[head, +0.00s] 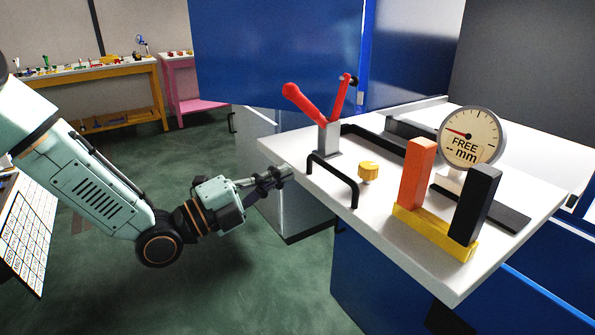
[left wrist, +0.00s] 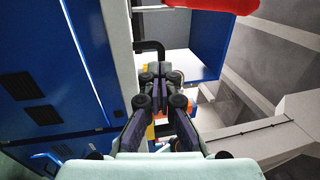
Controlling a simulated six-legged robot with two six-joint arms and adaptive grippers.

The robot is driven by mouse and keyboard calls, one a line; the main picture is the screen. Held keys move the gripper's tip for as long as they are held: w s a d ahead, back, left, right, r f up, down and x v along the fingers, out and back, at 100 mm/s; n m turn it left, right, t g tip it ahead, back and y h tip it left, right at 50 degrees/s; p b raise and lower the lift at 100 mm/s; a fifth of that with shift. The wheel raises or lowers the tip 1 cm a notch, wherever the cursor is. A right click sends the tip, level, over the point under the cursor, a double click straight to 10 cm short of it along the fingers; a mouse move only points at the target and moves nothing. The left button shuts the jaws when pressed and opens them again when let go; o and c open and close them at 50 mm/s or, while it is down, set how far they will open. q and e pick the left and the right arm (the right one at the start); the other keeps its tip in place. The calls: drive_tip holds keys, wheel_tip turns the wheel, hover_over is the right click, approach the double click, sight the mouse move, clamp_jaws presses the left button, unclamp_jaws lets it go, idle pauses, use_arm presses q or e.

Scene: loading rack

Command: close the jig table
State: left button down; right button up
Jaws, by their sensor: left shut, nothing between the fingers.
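The jig table (head: 330,205) is a white slab on a blue base at the right of the head view. A black bar handle (head: 333,172) stands on its top near the near-left edge. A red-levered toggle clamp (head: 327,130) stands behind the handle; its red lever (left wrist: 215,4) also shows at the top of the left wrist view. My left gripper (head: 283,175) is shut and empty at the table's left edge, a short way left of the handle. Whether it touches the edge I cannot tell. In the left wrist view its fingers (left wrist: 161,75) come together. My right gripper is not in view.
On the slab are a yellow knob (head: 368,171), a dial gauge (head: 470,135) reading FREE, and orange (head: 417,175) and black (head: 475,205) posts on a yellow base (head: 432,232). Blue panels (head: 280,50) stand behind. The green floor (head: 270,270) in front is clear.

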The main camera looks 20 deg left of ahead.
sight(312, 159)
use_arm(q)
drive_tip(key=shift+x, duration=1.1)
drive_tip(key=shift+b+x, duration=0.3)
drive_tip(key=shift+x, duration=0.65)
drive_tip(key=shift+s, duration=0.1)
drive_tip(key=shift+r, duration=0.1)
